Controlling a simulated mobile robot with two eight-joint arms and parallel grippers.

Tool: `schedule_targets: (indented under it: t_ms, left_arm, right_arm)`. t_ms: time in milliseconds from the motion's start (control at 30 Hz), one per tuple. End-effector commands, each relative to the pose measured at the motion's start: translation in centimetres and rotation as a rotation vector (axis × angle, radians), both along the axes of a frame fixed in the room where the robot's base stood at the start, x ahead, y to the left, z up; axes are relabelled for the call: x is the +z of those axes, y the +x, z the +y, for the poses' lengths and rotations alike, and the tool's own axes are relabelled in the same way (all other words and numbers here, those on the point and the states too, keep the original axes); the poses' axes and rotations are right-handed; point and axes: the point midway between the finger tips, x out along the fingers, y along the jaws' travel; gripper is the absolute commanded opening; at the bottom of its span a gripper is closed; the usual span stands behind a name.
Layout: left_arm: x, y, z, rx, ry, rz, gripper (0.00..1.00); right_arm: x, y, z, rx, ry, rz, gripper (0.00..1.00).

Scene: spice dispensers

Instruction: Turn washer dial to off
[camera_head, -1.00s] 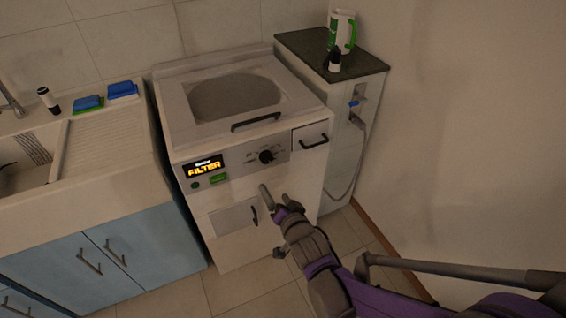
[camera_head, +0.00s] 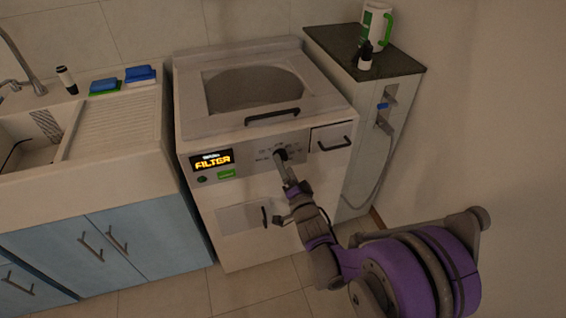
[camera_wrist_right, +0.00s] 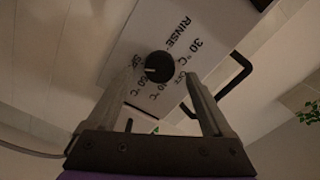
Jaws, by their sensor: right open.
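My left gripper is not in view.
A green button (camera_head: 226,174) sits below the display. A black drawer handle (camera_head: 334,143) is right of the dial, and a lid handle (camera_head: 272,117) is above it. A narrow dark-topped cabinet (camera_head: 345,50) stands right. The sink counter (camera_head: 125,125) is left.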

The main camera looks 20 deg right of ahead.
Motion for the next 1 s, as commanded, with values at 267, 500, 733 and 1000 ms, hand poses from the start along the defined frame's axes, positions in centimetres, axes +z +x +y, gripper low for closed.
schedule_targets:
  t_ms: [267, 500, 733, 1000]
  left_arm:
    - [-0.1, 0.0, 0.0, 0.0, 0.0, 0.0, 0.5]
    - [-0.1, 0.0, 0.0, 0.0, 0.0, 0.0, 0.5]
    - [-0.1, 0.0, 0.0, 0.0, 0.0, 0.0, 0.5]
    - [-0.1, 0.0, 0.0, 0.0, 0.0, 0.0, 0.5]
  right_arm:
    - [0.0, 2.5, 0.1, 0.0, 0.0, 0.001, 0.85]
    - [0.0, 2.7, 0.1, 0.0, 0.0, 0.001, 0.85]
    - [0.0, 2.6, 0.1, 0.0, 0.0, 0.001, 0.51]
    - [0.0, 2.6, 0.1, 0.0, 0.0, 0.001, 0.02]
